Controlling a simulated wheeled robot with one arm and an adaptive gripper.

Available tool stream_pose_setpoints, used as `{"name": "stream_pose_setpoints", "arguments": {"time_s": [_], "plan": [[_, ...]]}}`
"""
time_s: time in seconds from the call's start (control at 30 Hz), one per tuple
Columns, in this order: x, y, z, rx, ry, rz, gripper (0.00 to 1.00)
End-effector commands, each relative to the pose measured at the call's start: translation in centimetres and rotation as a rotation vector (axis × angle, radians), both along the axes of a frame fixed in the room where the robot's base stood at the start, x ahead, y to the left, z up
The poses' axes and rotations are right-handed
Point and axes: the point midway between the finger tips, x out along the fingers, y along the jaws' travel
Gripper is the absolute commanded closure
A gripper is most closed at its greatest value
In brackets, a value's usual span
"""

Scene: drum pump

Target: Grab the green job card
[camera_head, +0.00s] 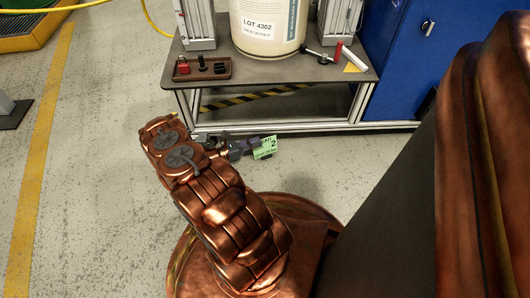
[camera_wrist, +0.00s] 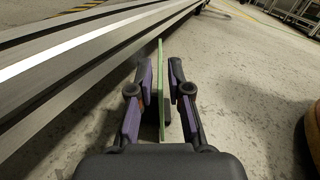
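The green job card (camera_head: 265,148) is at the tip of my gripper (camera_head: 246,147) in the head view, off the floor and in front of the workbench's lower frame. It carries dark print with a large 2. In the wrist view the card (camera_wrist: 161,88) shows edge-on as a thin green strip, upright between the two fingers of my gripper (camera_wrist: 160,92).
The workbench (camera_head: 351,76) holds a drum (camera_head: 262,38), a small brown tray (camera_head: 219,70) with parts, and a red-and-white tool (camera_head: 338,51). Its lower metal rail (camera_wrist: 70,62) runs close ahead-left of my gripper. A blue cabinet (camera_head: 408,50) stands right.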

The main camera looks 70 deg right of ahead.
Motion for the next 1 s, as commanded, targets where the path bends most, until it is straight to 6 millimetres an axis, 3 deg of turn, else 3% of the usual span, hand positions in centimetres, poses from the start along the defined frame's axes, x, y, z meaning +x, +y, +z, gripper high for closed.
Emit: {"name": "stream_pose_setpoints", "arguments": {"time_s": [0.2,0.47,0.67,1.0], "plan": [[-1.7,-1.5,-0.2,0.001,0.003,-0.002,0.82],[-1.8,-1.8,0.0,0.001,0.002,0.0,0.82],[-1.8,-1.7,0.0,0.001,0.002,0.0,1.0],[-1.8,-1.7,-0.1,0.001,0.002,0.0,1.0]]}}
